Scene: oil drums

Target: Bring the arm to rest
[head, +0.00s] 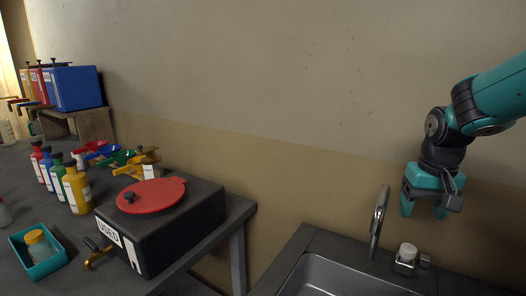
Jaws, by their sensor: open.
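My gripper (424,207) is at the right of the head view, at the end of my teal and black arm. Its teal fingers point down and are apart, with nothing between them. It hangs in the air above the right side of the sink counter, close to the tap. The arm reaches in from the upper right edge.
Left, a table holds a black box marked USED (165,235) with a red lid (151,195), several colored bottles (77,190), a teal tray (38,270) and a blue drum (75,88).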

